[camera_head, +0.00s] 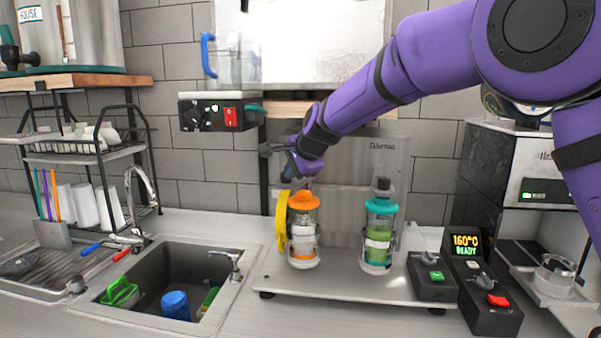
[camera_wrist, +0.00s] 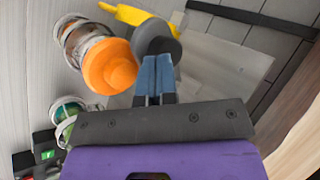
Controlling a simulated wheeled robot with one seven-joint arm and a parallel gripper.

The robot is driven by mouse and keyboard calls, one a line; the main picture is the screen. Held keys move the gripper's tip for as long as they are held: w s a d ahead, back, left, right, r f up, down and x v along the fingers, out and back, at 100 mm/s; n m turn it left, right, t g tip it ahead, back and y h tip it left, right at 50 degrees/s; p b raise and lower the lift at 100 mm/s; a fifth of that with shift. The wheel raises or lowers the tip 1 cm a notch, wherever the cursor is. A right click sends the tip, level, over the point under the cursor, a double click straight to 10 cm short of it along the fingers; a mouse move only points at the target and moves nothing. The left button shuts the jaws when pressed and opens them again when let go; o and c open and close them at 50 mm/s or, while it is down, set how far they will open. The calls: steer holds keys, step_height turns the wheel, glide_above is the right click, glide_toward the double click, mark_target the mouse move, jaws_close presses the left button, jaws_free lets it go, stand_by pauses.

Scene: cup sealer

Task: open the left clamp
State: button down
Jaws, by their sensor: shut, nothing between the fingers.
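The left station holds a clear cup with an orange top (camera_head: 303,202), and a yellow lever (camera_head: 282,222) hangs down along its left side. In the wrist view, the orange top (camera_wrist: 108,67) lies left of a round grey knob (camera_wrist: 156,41), and the yellow lever (camera_wrist: 126,14) reaches out from behind that knob. My gripper (camera_head: 292,178) is above the left station in the head view. In the wrist view, its blue fingertips (camera_wrist: 156,62) are together and empty, right at the knob's near edge. I cannot tell if they touch it. My gripper partly hides the clamp's top in the head view.
The right station has a green-filled cup with a teal top (camera_head: 382,206) and a grey knob (camera_head: 382,184). A switch box (camera_head: 432,278) and a 160°C display box (camera_head: 480,280) stand to the right. A sink (camera_head: 150,292) lies left. A shelf edge (camera_wrist: 300,135) shows in the wrist view.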

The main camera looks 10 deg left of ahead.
mark_target(278, 181)
steer(key=shift+w+a+f+m+t+h, duration=0.1)
steer(key=shift+w+a+m+t+h, duration=0.2)
steer(key=shift+a+m+h, duration=0.4)
steer(key=shift+w+a, duration=0.55)
steer(key=shift+a, duration=0.25)
steer(key=shift+w+a, duration=0.55)
steer(key=shift+a, duration=0.2)
steer(key=shift+w+a, duration=0.6)
steer(key=shift+w, duration=0.25)
steer(key=shift+w+r, duration=0.1)
steer(key=shift+r, duration=0.2)
steer(key=shift+w+a+f, duration=0.1)
